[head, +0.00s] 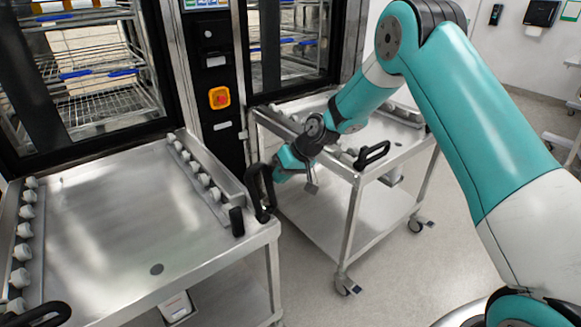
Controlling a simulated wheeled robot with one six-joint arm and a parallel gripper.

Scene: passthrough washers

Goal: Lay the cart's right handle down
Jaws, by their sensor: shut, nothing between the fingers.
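The near cart (110,225) stands at the left, in front of the washer. Its right handle (262,192) is a black loop standing upright at the cart's right front corner. A short black post (237,222) stands just left of it. My gripper (276,178) is shut and empty, close beside the right handle on its right side. Its fingertips are small and partly lost against the black handle, so I cannot tell whether they touch it. The cart's left handle (38,314) is a black loop, low at the bottom left and cut off by the frame.
A second steel cart (310,220) stands behind my wrist, with its own black handle (372,155) on its front edge. Glass washer doors (75,70) line the back. A red button on a yellow plate (219,98) sits between them. Grey floor is open at the right.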

